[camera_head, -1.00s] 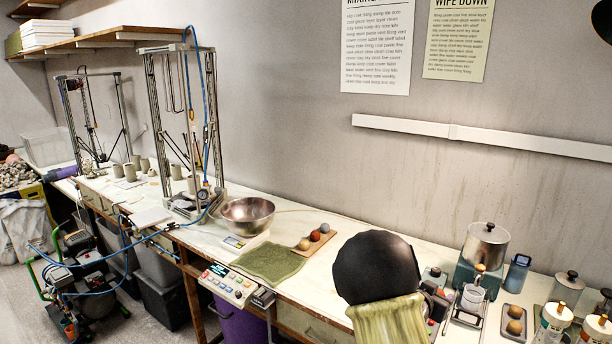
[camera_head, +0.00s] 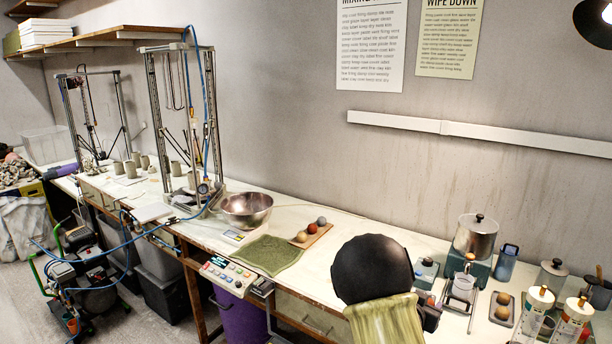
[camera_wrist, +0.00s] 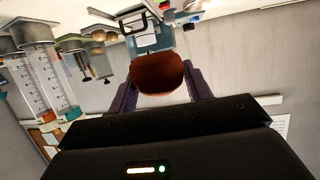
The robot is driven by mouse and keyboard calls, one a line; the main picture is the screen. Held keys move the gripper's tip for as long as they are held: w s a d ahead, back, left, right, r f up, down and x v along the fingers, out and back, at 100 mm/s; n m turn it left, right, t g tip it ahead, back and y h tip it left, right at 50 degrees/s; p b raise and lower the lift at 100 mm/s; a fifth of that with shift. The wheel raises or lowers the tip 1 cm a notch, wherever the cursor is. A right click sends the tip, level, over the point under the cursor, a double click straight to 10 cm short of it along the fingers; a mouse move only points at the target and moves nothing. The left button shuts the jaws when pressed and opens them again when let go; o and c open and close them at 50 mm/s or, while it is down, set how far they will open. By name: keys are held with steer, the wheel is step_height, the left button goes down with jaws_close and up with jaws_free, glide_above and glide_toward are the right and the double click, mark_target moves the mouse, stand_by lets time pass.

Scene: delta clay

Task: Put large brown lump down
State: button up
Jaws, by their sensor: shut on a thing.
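The large brown lump (camera_wrist: 160,74) is a smooth, rounded reddish-brown piece in the middle of the wrist view. My gripper (camera_wrist: 160,84) is shut on it, with a dark finger at either side. The lump hides part of what lies behind it. In the head view my own black, rounded arm part and olive link cover the gripper and the lump, so the lump's height over the bench cannot be told there.
The pale bench (camera_head: 345,245) runs along the wall.

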steer(key=s+a+f+n+t+y, duration=0.1)
steer(key=s+a+f+n+y, duration=0.3)
steer(key=a+f, duration=0.4)
steer(key=s+a+f+n+t+y, duration=0.2)
steer(key=s+a+f+n+y, duration=0.2)
steer(key=a+f, duration=0.4)
step_height(320, 180, down, 2)
steer(key=shift+s+f+y+p, duration=0.25)
steer(key=shift+y+p, duration=0.15)
steer(key=shift+y, duration=0.2)
steer(key=shift+d, duration=0.1)
steer(key=s+f, duration=0.4)
steer(key=f, duration=0.1)
steer(key=shift+s+f, duration=0.2)
steer(key=shift+s, duration=0.1)
steer(key=shift+d, duration=0.1)
